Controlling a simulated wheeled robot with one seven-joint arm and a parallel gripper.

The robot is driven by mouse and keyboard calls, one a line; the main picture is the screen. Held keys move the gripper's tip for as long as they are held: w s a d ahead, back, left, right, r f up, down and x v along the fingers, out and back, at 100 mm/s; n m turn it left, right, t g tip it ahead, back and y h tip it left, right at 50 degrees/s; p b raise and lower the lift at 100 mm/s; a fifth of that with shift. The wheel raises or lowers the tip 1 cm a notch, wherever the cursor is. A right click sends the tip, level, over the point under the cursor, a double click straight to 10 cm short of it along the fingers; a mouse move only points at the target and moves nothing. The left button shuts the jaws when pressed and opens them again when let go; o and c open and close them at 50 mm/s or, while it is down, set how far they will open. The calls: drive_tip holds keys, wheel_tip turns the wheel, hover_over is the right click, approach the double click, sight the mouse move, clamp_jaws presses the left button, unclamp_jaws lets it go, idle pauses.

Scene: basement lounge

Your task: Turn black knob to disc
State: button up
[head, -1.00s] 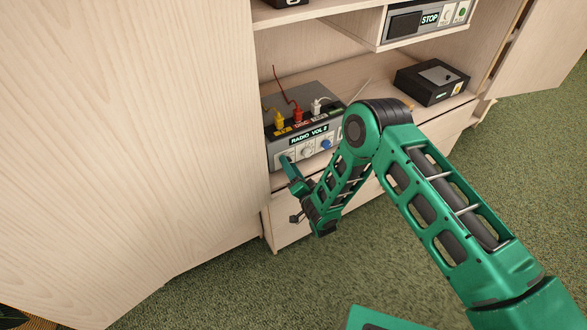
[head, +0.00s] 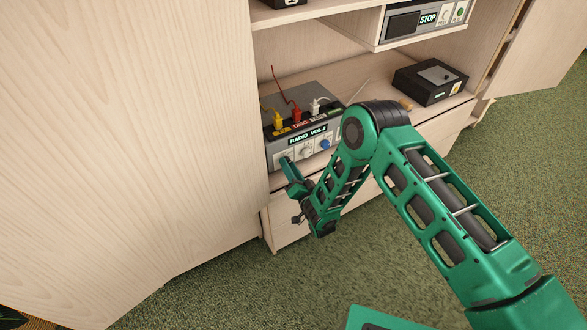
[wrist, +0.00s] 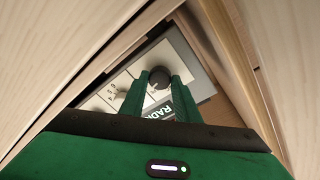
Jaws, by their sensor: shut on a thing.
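A grey amplifier box (head: 312,93) stands on the middle shelf, its display (head: 307,135) reading "RADIO VOL 2". The black knob (wrist: 159,76) shows in the wrist view between my fingertips at one end of the white front panel. My gripper (wrist: 158,83) is shut on it; its pointer and the marks around it are too small or covered to read. In the head view my gripper (head: 287,163) is at the left end of the panel and hides the knob. A label by the red plug (head: 297,115) on top appears to read "DISC".
A silver knob (head: 306,152) and a blue knob (head: 325,145) sit to the right on the panel. Yellow (head: 278,119) and white (head: 316,106) plugs stand on top. A black box (head: 430,81) lies farther right. A cabinet door (head: 130,130) stands close on the left.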

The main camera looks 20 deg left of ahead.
drive_tip(key=n, duration=0.4)
drive_tip(key=shift+f+n+y, duration=0.2)
drive_tip(key=shift+n+y, duration=0.1)
drive_tip(key=shift+n, duration=0.1)
drive_tip(key=n, duration=0.4)
drive_tip(key=shift+y, duration=0.3)
drive_tip(key=n, duration=0.4)
drive_tip(key=shift+f+n+g+y, duration=0.15)
drive_tip(key=shift+n+g+y, duration=0.15)
drive_tip(key=shift+d+n, duration=0.1)
drive_tip(key=shift+n, duration=1.7)
drive_tip(key=shift+y, duration=0.3)
drive_tip(key=o, duration=0.9)
drive_tip(key=shift+o, duration=0.8)
drive_tip(key=shift+w, duration=0.1)
